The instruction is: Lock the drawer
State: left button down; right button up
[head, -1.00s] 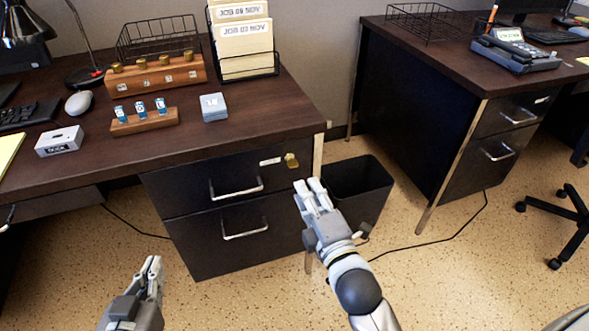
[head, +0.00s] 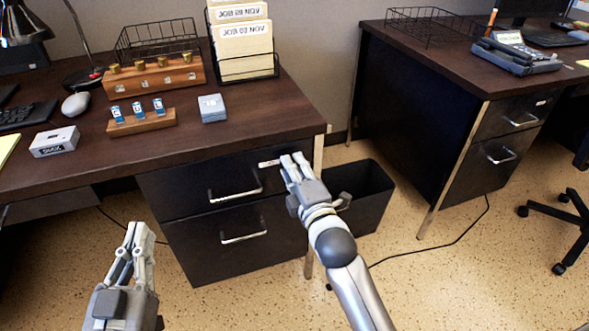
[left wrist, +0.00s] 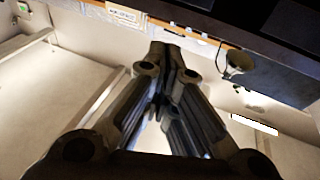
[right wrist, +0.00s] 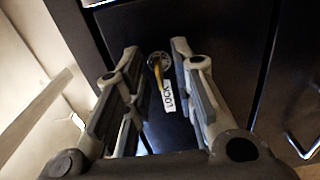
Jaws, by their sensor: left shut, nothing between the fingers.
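The upper drawer (head: 185,184) of the near desk is black with a bar handle (head: 235,194), and its front looks flush. A brass key (right wrist: 156,68) stands in the round lock (right wrist: 161,59) at the drawer's upper right, beside a white LOCK label (right wrist: 168,96). My right gripper (head: 290,157) is open in front of the lock and hides it in the head view. In the right wrist view its fingers (right wrist: 153,58) stand apart on either side of the key, not clearly touching it. My left gripper (head: 138,228) is shut and empty, low in front of the desk.
A lower drawer (head: 225,250) sits below. A black bin (head: 368,198) stands right of the desk, close to my right arm. The desktop holds a wooden block with brass knobs (head: 155,77), a small rack (head: 140,124) and a blue-grey stack (head: 212,107). A second desk (head: 400,120) stands right.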

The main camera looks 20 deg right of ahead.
grip_shut()
